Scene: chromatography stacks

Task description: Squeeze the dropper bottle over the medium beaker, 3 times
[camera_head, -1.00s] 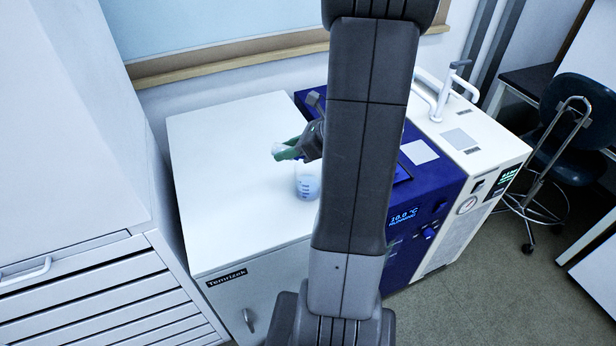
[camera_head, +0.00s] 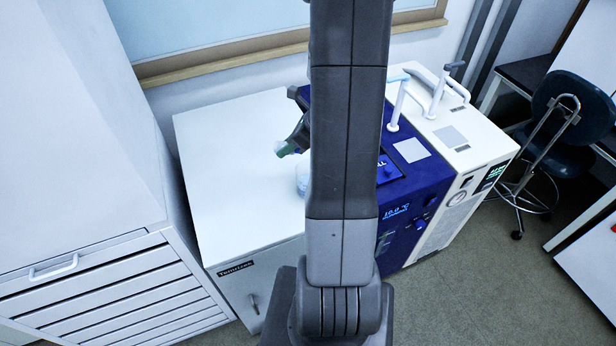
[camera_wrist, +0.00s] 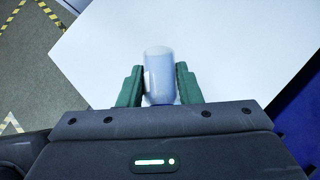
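The dropper bottle (camera_wrist: 159,75) is pale, whitish-blue and translucent, with a white patch on its left side. It sits between the two green fingers of my gripper (camera_wrist: 160,84) in the wrist view, with a finger against each side. In the head view my gripper (camera_head: 289,147) hangs above the white cabinet top, with a pale bit of the bottle at its fingers. The beaker (camera_head: 301,180) stands on the cabinet top just below and slightly right of the gripper. Its right part is hidden behind my arm. The beaker is not visible in the wrist view.
The white cabinet (camera_head: 220,150) has a clear top to the left. A dark blue unit (camera_head: 410,178) with a display and a cream unit (camera_head: 470,150) with a gauge stand to the right. A drawer cabinet (camera_head: 110,290) is at the left and a chair (camera_head: 570,115) at the far right.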

